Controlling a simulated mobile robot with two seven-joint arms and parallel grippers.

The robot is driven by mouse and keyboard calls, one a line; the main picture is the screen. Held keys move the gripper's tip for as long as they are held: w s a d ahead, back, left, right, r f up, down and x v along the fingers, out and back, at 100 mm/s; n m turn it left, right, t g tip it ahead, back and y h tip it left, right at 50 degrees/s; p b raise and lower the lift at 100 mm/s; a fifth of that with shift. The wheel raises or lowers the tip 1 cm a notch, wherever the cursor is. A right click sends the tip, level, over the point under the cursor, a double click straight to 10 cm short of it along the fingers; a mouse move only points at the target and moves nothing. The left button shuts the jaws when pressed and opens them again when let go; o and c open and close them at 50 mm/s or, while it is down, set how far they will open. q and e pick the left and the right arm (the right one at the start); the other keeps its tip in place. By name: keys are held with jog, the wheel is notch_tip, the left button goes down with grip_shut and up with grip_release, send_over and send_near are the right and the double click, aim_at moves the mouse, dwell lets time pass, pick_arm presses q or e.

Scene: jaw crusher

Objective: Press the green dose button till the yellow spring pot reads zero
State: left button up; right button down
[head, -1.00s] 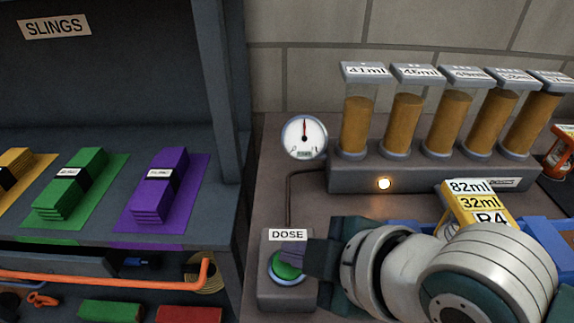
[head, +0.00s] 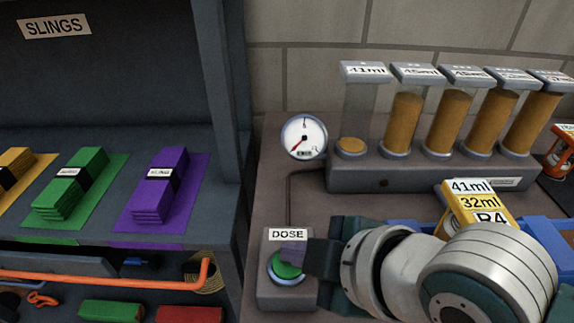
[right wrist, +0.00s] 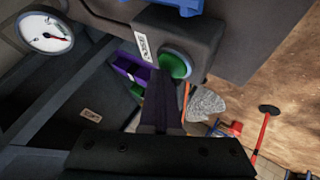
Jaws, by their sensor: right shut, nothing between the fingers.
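The green dose button (head: 287,270) sits on a grey box labelled DOSE at the lower middle of the head view. It also shows in the right wrist view (right wrist: 174,66). My right gripper (head: 294,254) is shut and empty, with its fingertips over the button; I cannot tell whether they touch it. The yellow spring pot (head: 466,207) stands behind my right arm, and its cards read 41ml, 32ml and R4. Its lower part is hidden. My left gripper is not in view.
Several clear tubes of brown fluid stand on a grey dispenser (head: 440,178); the leftmost is nearly empty. Its lamp (head: 384,183) is dark. A round gauge (head: 304,137) has its needle low left. A shelf (head: 120,231) with folded slings stands at left.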

jog(key=shift+f, duration=0.1)
dwell(0.3)
jog(key=shift+s+d+f, duration=0.1)
jog(key=shift+d+f, duration=0.05)
jog(key=shift+f, duration=0.45)
jog(key=shift+r, duration=0.25)
jog(key=shift+r+p, duration=0.2)
jog(key=shift+p, duration=0.2)
notch_tip(320, 180, up, 6)
jog(key=p, duration=0.6)
jog(key=shift+r, duration=0.15)
